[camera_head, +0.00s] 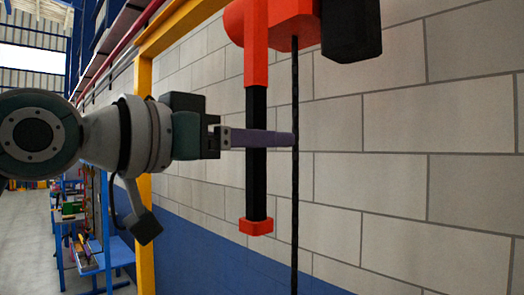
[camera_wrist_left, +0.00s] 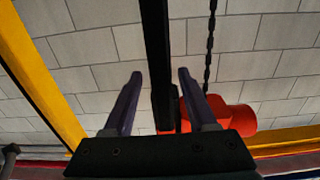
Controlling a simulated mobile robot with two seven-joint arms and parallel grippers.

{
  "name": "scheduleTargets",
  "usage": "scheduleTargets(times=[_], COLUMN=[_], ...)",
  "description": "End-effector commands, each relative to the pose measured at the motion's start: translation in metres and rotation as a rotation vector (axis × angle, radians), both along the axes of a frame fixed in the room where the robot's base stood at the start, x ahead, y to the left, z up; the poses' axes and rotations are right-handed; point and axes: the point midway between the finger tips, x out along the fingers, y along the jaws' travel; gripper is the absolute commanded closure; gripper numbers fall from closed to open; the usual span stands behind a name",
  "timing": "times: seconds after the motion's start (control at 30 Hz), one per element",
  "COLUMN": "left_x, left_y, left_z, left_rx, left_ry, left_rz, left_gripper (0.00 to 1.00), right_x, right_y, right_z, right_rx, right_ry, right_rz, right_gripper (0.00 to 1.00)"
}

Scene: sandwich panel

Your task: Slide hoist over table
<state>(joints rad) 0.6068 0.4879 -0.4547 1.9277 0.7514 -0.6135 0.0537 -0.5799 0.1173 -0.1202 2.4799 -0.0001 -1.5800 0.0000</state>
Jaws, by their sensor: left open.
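The hoist (camera_head: 275,22) hangs at the top of the head view, with an orange body, a black block and a dark chain (camera_head: 295,190). Its upright handle has an orange upper part, a black grip (camera_head: 256,190) and a red end. My left gripper (camera_head: 288,138) has purple fingers that cross in front of the black grip. In the left wrist view, the open fingers (camera_wrist_left: 159,74) stand on either side of the black grip (camera_wrist_left: 156,30); contact cannot be told. The orange hoist body (camera_wrist_left: 232,118) and chain (camera_wrist_left: 211,40) are to its right. My right gripper is not in view.
A grey block wall (camera_head: 400,130) with a blue lower band stands behind the hoist. A yellow post and beam (camera_head: 145,200) frame it at left. Blue shelving with items (camera_head: 75,215) stands farther back at left. No table shows under the hoist.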

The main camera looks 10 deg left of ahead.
Motion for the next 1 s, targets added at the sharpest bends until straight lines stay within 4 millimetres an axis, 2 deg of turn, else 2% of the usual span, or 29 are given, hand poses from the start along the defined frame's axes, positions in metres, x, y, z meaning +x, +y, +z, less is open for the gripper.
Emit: scheduleTargets(times=[0.03, 0.13, 0.4, 1.0], left_x=[-0.008, -0.023, -0.051, -0.054], left_y=[0.008, 0.019, 0.041, 0.042], left_z=[-0.007, -0.007, -0.004, -0.004], left_rx=[0.004, 0.004, 0.002, 0.003], left_ry=[-0.003, -0.003, 0.001, 0.007], left_rz=[0.003, 0.002, 0.001, 0.002], left_gripper=[0.43, 0.43, 0.43, 0.43], right_x=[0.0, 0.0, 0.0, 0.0], right_y=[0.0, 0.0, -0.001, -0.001], right_z=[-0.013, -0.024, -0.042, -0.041], right_rx=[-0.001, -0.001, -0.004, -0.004], right_ry=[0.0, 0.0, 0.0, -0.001], right_rz=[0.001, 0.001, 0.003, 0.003], right_gripper=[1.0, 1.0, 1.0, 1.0])
